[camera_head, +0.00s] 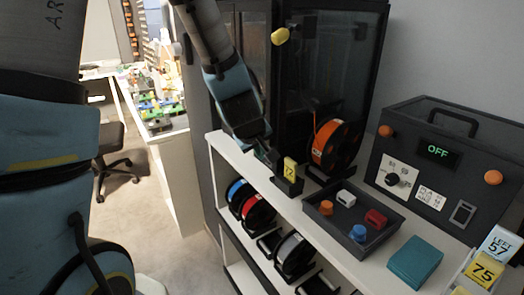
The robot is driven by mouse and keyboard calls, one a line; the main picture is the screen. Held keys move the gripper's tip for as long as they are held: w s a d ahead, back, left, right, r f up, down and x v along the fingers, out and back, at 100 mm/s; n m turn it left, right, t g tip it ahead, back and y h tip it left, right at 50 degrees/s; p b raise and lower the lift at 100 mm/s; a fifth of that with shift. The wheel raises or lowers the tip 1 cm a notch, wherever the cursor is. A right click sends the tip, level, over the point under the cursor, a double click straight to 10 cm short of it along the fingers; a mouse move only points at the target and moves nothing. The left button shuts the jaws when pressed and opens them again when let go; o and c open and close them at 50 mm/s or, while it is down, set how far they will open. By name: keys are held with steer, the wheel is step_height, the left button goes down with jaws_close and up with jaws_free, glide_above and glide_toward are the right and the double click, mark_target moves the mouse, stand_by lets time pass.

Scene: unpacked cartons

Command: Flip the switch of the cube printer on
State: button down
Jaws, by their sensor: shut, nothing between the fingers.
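A dark box-shaped device (407,150) with a black top handle and orange corner knobs stands on the right of the white shelf top. Its display (438,153) reads OFF. Its front has a white panel with a round dial (395,178) and a grey-framed rocker-like switch (463,214) at lower right. A tall dark glass-sided cabinet (335,65) stands behind the shelf's left part; I cannot tell which of the two is the cube printer. My gripper (268,153) is shut and empty, pointing down left of the orange spool, well apart from the switch.
An orange filament spool (334,147) and a yellow 72 tag (290,168) stand near my gripper. A dark tray (325,226) holds small coloured parts. A teal block (415,262) and number cards (484,268) are at front right. Several spools sit on the lower shelf.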

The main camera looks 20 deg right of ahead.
steer(key=shift+s+d+r, duration=0.15)
steer(key=shift+s, duration=0.05)
steer(key=shift+w, duration=0.25)
steer(key=shift+s+r+p, duration=0.1)
steer(key=shift+r+p, duration=0.4)
steer(key=shift+r, duration=0.3)
